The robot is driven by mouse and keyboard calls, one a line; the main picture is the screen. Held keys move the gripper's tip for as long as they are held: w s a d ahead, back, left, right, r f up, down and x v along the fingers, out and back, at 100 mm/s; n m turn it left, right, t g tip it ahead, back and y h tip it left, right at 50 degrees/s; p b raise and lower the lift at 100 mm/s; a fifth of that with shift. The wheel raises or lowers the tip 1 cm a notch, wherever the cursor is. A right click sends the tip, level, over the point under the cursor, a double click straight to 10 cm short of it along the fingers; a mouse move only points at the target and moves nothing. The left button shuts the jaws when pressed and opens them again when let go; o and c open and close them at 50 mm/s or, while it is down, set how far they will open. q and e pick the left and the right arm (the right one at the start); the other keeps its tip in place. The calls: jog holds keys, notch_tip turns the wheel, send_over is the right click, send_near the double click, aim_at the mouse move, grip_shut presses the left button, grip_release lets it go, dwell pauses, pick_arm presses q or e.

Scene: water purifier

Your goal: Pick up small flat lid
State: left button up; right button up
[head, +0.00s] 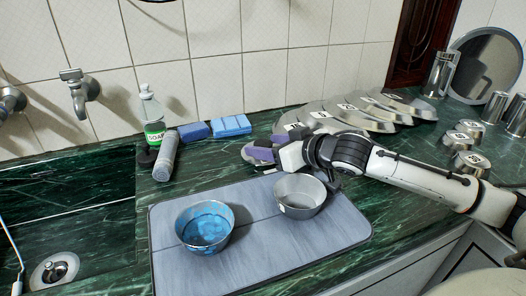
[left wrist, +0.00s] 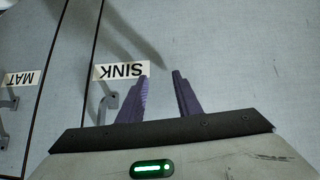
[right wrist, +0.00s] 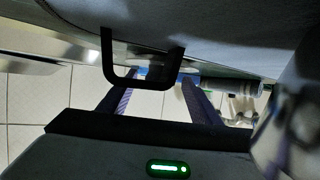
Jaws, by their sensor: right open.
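A small grey lid (head: 249,157), its edge showing, lies on the green counter behind the mat, mostly hidden by my right gripper (head: 262,153). My right gripper comes in from the right, low over this lid, with its purple fingers apart. In the right wrist view, a black handle (right wrist: 143,85) on a grey surface shows just ahead of the open fingers (right wrist: 155,88); I cannot tell for sure that it belongs to the lid. My left gripper (left wrist: 162,74) is open and empty in front of grey cabinet doors.
A blue-patterned bowl (head: 204,228) and a metal pot (head: 299,197) stand on the grey mat (head: 270,255), the pot close beside my right gripper. The sink is left.

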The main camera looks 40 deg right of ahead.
jog(key=c, duration=1.1)
